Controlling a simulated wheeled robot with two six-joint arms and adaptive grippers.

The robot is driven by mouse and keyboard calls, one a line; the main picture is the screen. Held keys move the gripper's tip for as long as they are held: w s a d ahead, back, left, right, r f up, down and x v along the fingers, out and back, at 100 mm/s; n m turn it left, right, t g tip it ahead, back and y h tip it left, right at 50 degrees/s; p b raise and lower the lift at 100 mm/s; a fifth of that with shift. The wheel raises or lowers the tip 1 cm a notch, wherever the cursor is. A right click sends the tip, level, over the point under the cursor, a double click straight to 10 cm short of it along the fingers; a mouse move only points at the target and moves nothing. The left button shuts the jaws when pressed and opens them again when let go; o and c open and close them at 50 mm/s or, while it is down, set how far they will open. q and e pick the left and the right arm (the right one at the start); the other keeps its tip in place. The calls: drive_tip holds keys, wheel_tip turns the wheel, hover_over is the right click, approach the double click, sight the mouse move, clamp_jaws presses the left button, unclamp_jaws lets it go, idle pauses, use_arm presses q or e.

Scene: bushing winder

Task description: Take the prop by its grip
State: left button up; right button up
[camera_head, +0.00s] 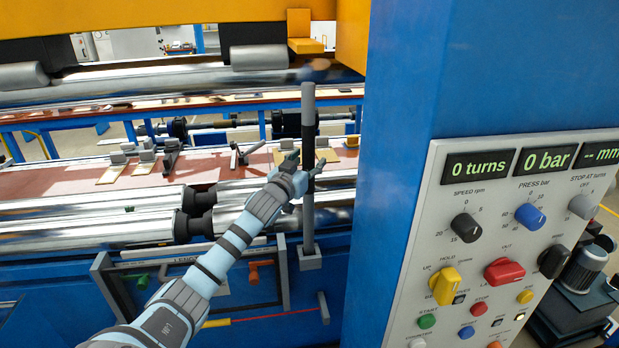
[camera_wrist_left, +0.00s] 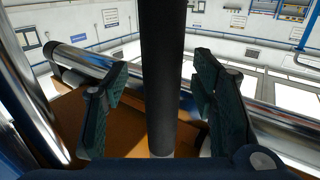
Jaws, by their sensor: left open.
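The prop (camera_head: 308,97) is a grey upright rod with a black grip (camera_head: 308,132) along its middle. Its lower end sits in a grey block (camera_head: 309,258) on the blue machine front. My left gripper (camera_head: 305,166) is at the lower part of the black grip. In the left wrist view the grip (camera_wrist_left: 160,75) stands between the two open fingers (camera_wrist_left: 158,100), with a visible gap on each side. The fingers do not appear to touch it. My right gripper is in neither view.
Shiny rollers (camera_head: 110,233) lie behind my left arm, with another roller (camera_head: 150,83) above. A blue column with a control panel (camera_head: 520,230) stands close on the right. A grey frame (camera_head: 283,272) is below the arm. Clamps and small blocks lie on the red-brown table (camera_head: 60,178).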

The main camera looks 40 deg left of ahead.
use_arm(q)
drive_tip(key=shift+w+a, duration=0.35)
drive_tip(key=shift+w, duration=0.3)
drive_tip(key=shift+d, duration=0.1)
clamp_jaws()
drive_tip(key=shift+r, duration=0.1)
